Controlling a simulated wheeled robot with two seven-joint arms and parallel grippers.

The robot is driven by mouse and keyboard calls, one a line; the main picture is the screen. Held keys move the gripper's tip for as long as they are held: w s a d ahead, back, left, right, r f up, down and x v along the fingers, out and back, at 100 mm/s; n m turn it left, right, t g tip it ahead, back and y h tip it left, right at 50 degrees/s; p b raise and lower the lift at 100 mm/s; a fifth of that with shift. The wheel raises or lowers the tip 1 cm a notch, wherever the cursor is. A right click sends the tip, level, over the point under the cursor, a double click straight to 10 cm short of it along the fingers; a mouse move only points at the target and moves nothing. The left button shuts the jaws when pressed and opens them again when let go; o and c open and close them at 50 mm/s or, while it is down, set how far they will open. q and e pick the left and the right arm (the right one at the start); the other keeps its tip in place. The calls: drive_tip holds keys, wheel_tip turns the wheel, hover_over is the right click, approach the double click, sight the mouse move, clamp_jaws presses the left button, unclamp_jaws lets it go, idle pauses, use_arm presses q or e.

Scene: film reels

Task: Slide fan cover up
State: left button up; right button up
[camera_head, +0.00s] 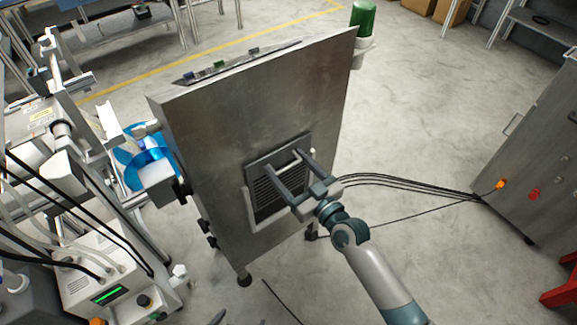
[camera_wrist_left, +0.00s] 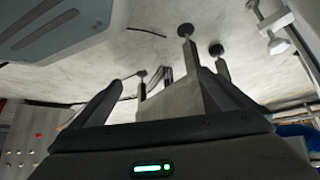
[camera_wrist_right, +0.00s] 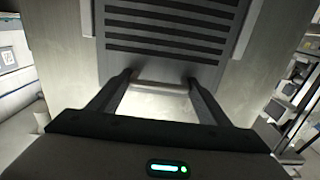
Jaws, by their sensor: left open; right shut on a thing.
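The fan cover (camera_head: 258,162) is a dark grey slatted plate on the broad face of a tall metal cabinet (camera_head: 205,130). Its slats also show in the right wrist view (camera_wrist_right: 170,28). A white frame (camera_head: 250,212) runs along its side and bottom; the cover's upper part extends above this frame. My right gripper (camera_head: 283,163) is shut on the cover's handle (camera_wrist_right: 160,88), a light bar between the fingers. My left gripper (camera_wrist_left: 160,82) is open and empty, with floor and cabinet legs beyond its fingers. In the head view at most a dark tip shows at the bottom edge.
A green lamp (camera_head: 363,18) is mounted at the cabinet's top right. Machinery with a blue reel (camera_head: 140,150) stands close on the left. Black cables (camera_head: 410,182) run right to another metal cabinet (camera_head: 535,150). The floor right of the near cabinet is mostly clear.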

wheel_tip(320, 180, up, 6)
drive_tip(key=p, duration=0.4)
drive_tip(key=shift+f, duration=0.25)
wheel_tip(320, 180, up, 3)
drive_tip(key=p, duration=0.3)
drive_tip(key=shift+r, duration=0.2)
use_arm(q)
drive_tip(key=s+a+f+g+y, duration=0.1)
drive_tip(key=s+a+g, duration=0.2)
drive_tip(key=s, duration=0.8)
drive_tip(key=s+a+f+g+y+p, duration=0.1)
drive_tip(key=s+a, duration=0.5)
drive_tip(key=s, duration=0.6)
drive_tip(key=shift+a+f+g, duration=0.25)
drive_tip(key=shift+f+g, duration=0.4)
drive_tip(key=shift+g, duration=0.65)
use_arm(e)
drive_tip(key=shift+r, duration=0.5)
drive_tip(key=shift+w+r, duration=0.1)
drive_tip(key=o, duration=1.5)
drive_tip(key=shift+c, duration=0.2)
drive_tip(key=shift+s+d+f, duration=0.1)
drive_tip(key=shift+s+f, duration=0.1)
drive_tip(key=shift+f, duration=0.05)
